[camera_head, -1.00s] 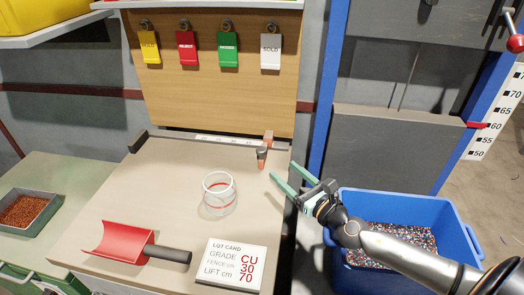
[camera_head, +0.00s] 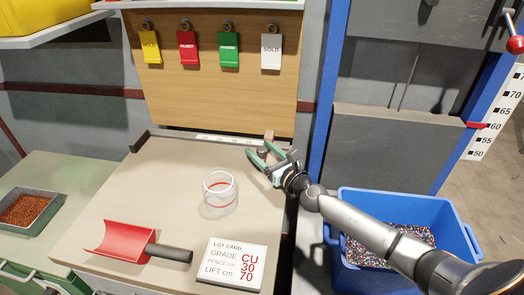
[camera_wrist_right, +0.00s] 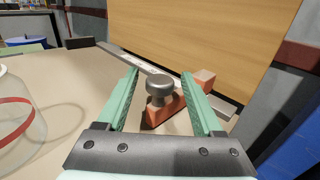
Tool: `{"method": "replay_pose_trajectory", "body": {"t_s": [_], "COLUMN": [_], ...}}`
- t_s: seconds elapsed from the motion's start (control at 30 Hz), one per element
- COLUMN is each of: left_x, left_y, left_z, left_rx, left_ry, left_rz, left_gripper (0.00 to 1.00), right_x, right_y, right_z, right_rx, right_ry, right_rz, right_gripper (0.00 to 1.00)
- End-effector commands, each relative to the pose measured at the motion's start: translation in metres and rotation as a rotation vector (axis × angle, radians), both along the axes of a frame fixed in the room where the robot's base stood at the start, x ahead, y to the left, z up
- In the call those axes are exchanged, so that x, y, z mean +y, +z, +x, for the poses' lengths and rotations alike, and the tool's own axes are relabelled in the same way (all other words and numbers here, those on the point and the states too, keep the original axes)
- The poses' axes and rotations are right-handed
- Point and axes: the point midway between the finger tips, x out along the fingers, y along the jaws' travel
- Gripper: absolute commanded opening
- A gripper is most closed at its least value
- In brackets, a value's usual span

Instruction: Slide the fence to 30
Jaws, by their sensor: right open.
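The fence is an orange block with a grey round knob (camera_wrist_right: 159,87) on top, on the table's far right by a pale scale strip (camera_head: 225,139). In the right wrist view the orange fence body (camera_wrist_right: 163,112) lies between my fingers, and the strip (camera_wrist_right: 150,68) runs behind it. My right gripper (camera_head: 261,155) is open, with its green fingers on either side of the knob. The gripper mostly hides the fence in the head view; an orange-brown end block (camera_head: 269,136) shows behind it. The lot card (camera_head: 235,264) reads CU, fence 30, lift 70. My left gripper is not in view.
A clear jar with a red band (camera_head: 220,193) stands left of the gripper. A red scoop (camera_head: 128,242) lies at the front left. A blue bin of granules (camera_head: 462,220) stands right of the table. Several coloured tags hang on the back board (camera_head: 210,90).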

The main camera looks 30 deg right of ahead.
Motion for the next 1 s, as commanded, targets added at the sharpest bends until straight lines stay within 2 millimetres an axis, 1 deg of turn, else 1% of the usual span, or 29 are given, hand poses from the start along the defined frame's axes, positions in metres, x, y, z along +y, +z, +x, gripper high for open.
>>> {"method": "replay_pose_trajectory", "body": {"t_s": [0.23,0.83,1.0], "left_x": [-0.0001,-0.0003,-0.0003], "left_y": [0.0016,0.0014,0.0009], "left_z": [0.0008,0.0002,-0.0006], "left_rx": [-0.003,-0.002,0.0], "left_ry": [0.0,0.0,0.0], "left_rz": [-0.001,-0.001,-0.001], "left_gripper": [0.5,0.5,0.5], "right_x": [0.0002,0.0,0.0], "right_y": [-0.0001,-0.0002,-0.0002], "right_z": [0.0003,0.0,0.0], "right_rx": [0.0,0.0,0.0], "right_ry": [0.0,0.0,0.0], "right_rz": [0.0,0.001,0.001], "right_gripper": [0.68,0.01,0.0]}}
